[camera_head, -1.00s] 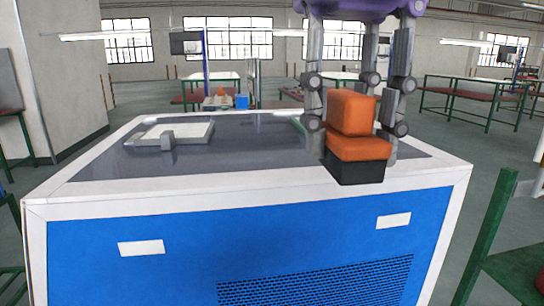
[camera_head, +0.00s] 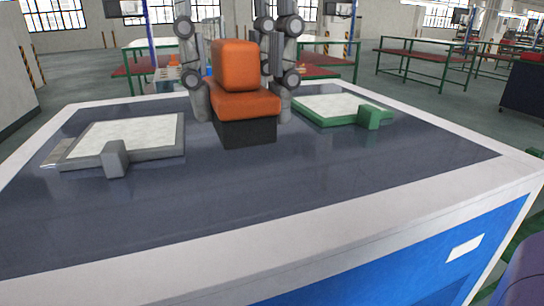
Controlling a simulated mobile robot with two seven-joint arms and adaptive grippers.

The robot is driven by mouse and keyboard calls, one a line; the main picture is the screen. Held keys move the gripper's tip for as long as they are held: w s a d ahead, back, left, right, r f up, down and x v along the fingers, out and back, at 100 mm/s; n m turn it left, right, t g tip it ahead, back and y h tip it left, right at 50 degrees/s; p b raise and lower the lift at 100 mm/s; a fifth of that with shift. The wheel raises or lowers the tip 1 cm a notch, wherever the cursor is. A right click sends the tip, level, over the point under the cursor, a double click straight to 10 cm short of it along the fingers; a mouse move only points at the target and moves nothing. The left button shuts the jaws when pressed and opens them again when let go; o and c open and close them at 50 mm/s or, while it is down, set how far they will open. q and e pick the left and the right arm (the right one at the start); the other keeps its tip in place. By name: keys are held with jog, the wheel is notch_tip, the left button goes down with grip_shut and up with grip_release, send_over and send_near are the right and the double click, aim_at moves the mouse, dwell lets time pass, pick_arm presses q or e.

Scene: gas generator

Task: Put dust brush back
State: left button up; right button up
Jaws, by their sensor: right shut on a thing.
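The dust brush (camera_head: 243,102) has an orange handle and a dark bristle block, and stands upright in the camera_head view. My right gripper (camera_head: 243,85) is shut on it, with grey fingers on both sides of and behind the orange handle. The brush is between a grey-rimmed tray (camera_head: 115,158) on the left and a green-rimmed tray (camera_head: 372,116) on the right. I cannot tell whether the bristles touch the dark machine top. My left gripper is not in view.
The generator's dark top (camera_head: 300,190) has a white border (camera_head: 300,250) and blue sides (camera_head: 440,280). The top is clear in front of the brush and trays. Green-framed tables (camera_head: 425,62) stand farther back on the floor.

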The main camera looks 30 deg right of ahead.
jog(key=shift+w+d, duration=0.2)
jog(key=w+d+f, duration=0.2)
jog(key=d+f, duration=0.1)
jog(key=d, duration=0.4)
send_near(300, 177)
jog(key=shift+s+a+f+p, duration=0.35)
jog(key=shift+a+f, duration=0.3)
jog(key=shift+w+d+f, duration=0.25)
jog(key=shift+d+f, duration=0.25)
jog(key=shift+f, duration=0.15)
notch_tip(300, 177, down, 3)
jog(key=shift+d+f, duration=0.15)
jog(key=shift+f, duration=0.1)
jog(key=o, duration=1.2)
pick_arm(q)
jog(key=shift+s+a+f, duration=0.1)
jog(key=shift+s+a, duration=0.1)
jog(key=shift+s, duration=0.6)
